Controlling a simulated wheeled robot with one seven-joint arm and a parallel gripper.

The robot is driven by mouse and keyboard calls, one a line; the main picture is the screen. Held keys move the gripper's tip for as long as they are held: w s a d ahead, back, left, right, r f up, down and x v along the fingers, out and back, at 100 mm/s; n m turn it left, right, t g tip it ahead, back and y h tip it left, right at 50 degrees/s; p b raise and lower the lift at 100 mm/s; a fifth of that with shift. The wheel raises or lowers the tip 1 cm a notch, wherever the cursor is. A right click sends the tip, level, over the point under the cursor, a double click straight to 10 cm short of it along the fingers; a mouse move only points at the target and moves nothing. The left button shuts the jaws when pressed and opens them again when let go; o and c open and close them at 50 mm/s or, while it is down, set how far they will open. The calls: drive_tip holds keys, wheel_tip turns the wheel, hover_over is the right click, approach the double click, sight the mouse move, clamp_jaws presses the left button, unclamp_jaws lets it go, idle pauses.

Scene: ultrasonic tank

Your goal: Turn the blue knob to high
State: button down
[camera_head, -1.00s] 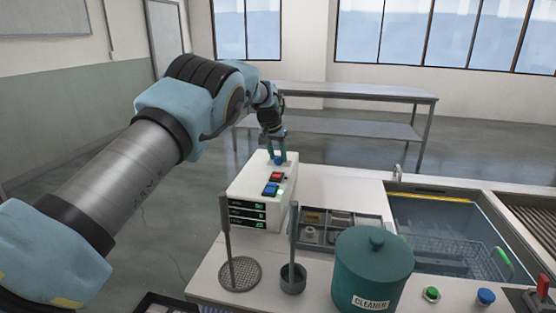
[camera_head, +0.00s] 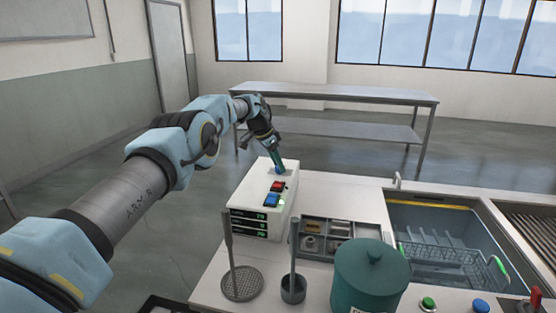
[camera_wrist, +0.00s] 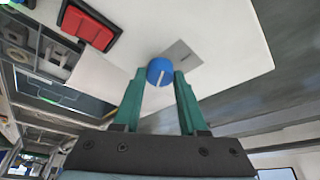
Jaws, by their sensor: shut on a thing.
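The blue knob (camera_wrist: 160,71) stands on the white top of the control box (camera_head: 256,196), with a pale pointer line on its face. In the wrist view my gripper (camera_wrist: 159,78) has one green finger on each side of it and is shut on it. In the head view my gripper (camera_head: 279,167) reaches down, tilted, to the far end of the box top. There the knob (camera_head: 280,172) is mostly hidden by the fingers. A grey label plate (camera_wrist: 183,55) lies beside the knob; its marking is too small to read.
A red switch (camera_head: 278,187) and a blue switch (camera_head: 272,200) sit nearer on the box top. Green displays (camera_head: 249,224) show on its front. A teal cleaner canister (camera_head: 371,280), a parts tray (camera_head: 340,226) and the tank with a wire basket (camera_head: 445,260) stand to the right.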

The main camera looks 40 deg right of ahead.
drive_tip(key=shift+m, duration=0.3)
idle(0.4)
drive_tip(key=shift+c, duration=2.2)
unclamp_jaws()
drive_tip(key=shift+w+a+r+b, duration=0.15)
drive_tip(key=shift+a+r+b, duration=0.05)
drive_tip(key=shift+r+b, duration=0.2)
drive_tip(key=b+v, duration=0.3)
drive_tip(key=v, duration=0.6)
drive_tip(key=shift+r, duration=0.4)
drive_tip(key=shift+w, duration=0.1)
